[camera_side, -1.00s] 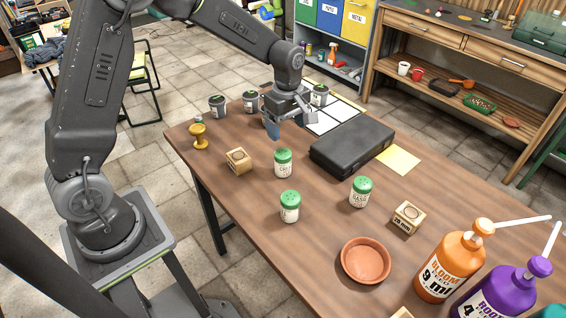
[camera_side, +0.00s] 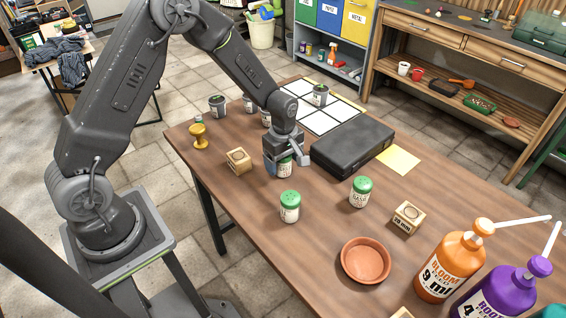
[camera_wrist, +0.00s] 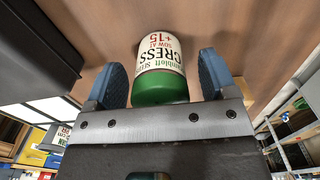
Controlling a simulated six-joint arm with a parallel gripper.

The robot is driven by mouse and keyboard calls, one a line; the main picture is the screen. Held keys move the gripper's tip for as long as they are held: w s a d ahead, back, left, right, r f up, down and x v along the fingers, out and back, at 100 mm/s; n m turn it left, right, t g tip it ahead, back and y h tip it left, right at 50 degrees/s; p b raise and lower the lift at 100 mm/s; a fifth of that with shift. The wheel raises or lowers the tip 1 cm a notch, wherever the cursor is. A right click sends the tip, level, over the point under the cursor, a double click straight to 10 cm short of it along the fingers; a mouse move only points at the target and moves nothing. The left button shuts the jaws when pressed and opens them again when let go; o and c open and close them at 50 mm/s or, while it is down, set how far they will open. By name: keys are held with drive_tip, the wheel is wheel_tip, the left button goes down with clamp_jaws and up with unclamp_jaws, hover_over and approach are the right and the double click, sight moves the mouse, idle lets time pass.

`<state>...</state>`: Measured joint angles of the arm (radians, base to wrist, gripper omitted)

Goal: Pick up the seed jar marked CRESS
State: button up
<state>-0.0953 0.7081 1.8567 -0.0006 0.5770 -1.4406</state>
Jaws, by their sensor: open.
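The CRESS seed jar (camera_wrist: 160,60) has a cream label and a green lid, and it stands on the table. In the wrist view its label reads CRESS upside down, and it sits between the two blue fingers of my open gripper (camera_wrist: 160,82). In the side view my gripper (camera_side: 285,168) is low over the table around this jar (camera_side: 285,167), which is partly hidden by the fingers. Two similar green-lidded jars stand nearer the camera: one jar (camera_side: 290,206) just in front, and the BASIL jar (camera_side: 360,191) to the right.
A black case (camera_side: 352,146) lies close to the right of my gripper. A terracotta saucer (camera_side: 366,260), another block (camera_side: 408,217) and large bottles (camera_side: 450,265) stand front right. Small pots (camera_side: 217,106) stand behind.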

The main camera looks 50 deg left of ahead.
drive_tip(key=shift+c, duration=0.2)
drive_tip(key=c, duration=1)
drive_tip(key=shift+o, duration=0.2)
drive_tip(key=shift+r, duration=0.15)
